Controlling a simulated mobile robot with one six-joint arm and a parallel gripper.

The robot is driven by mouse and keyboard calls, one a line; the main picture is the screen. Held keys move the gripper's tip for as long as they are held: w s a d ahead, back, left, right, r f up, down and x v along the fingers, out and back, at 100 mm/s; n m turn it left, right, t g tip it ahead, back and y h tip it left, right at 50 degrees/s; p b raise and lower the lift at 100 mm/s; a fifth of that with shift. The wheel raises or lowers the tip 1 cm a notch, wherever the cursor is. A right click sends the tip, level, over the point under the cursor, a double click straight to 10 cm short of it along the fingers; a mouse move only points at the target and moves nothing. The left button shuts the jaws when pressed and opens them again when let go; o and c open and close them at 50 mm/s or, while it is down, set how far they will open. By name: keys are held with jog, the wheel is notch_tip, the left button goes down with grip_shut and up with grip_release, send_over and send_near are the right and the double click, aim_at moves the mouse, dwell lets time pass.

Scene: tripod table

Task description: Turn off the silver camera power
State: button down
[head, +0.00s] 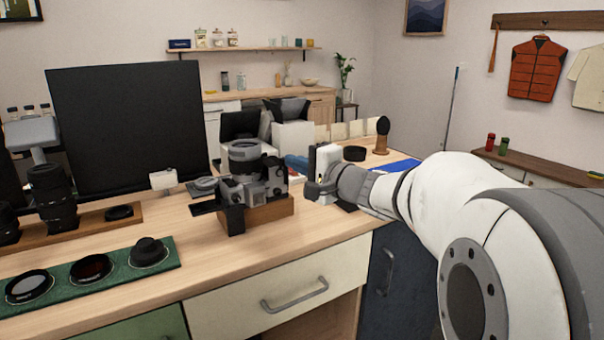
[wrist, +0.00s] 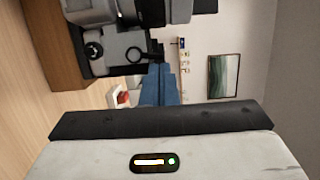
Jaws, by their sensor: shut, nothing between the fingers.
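The silver camera (head: 262,180), with a large dark lens, sits on a wooden block (head: 268,212) on the desk in the head view. My gripper (head: 291,162) is just right of the camera at about its top height, with its blue fingers pointing left toward it. The power switch is too small to make out.
A green mat (head: 105,280) with round filters lies at the front left. Black lenses (head: 55,195) stand on a wooden strip to the left. A large black panel (head: 130,120) stands behind. The desk front between mat and camera is clear.

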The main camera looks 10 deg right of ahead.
jog(key=s+d, duration=0.7)
jog(key=d, duration=0.2)
jog(key=shift+s+p, duration=0.15)
jog(key=shift+p, duration=0.25)
